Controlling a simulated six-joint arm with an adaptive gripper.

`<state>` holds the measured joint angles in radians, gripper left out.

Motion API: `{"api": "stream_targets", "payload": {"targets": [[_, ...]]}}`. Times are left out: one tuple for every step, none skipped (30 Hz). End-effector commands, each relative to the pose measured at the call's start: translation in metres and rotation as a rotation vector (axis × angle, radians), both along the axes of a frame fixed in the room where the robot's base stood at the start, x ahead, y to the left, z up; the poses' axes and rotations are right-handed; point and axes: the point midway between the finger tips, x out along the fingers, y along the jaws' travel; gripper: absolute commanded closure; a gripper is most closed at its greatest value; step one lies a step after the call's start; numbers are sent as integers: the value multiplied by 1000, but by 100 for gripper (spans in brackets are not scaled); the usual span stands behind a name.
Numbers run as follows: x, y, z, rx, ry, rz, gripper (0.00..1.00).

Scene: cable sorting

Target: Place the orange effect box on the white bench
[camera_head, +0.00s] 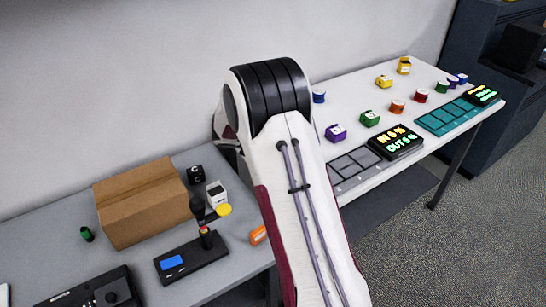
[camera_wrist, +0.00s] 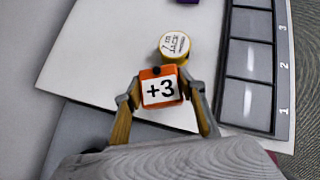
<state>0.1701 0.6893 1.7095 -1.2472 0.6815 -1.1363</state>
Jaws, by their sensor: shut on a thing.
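The orange effect box (camera_wrist: 158,74), with a white "+3" label, is between the two fingers of my gripper (camera_wrist: 163,92) in the wrist view. The fingers are shut on its sides. Behind and below it in the wrist view is the white bench (camera_wrist: 110,50), which also shows at the right of the head view (camera_head: 350,88). I cannot tell whether the box touches the bench. In the head view my arm hides the gripper and the held box.
A yellow round item (camera_wrist: 175,44) lies just beyond the box. A grey tray with numbered compartments (camera_wrist: 250,60) is to the right. Several coloured boxes stand on the white bench. A cardboard box (camera_head: 140,203) and an orange item (camera_head: 258,236) are on the grey table.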

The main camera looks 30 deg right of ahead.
Motion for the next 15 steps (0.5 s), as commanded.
{"api": "stream_targets", "payload": {"targets": [[0,0,-1,0,0,0,85],[0,0,-2,0,0,0,85],[0,0,-4,0,1,1,85],[0,0,-7,-1,1,0,85],[0,0,-9,0,2,1,85],[-1,0,-13,0,2,1,85],[-1,0,-17,0,2,1,85],[-1,0,-20,0,4,1,85],[-1,0,-25,0,3,0,85],[0,0,-28,0,2,0,85],[0,0,-30,0,2,1,85],[0,0,-33,0,2,1,85],[0,0,-35,1,1,1,85],[0,0,-36,1,0,0,85],[0,0,-37,1,0,0,85]]}}
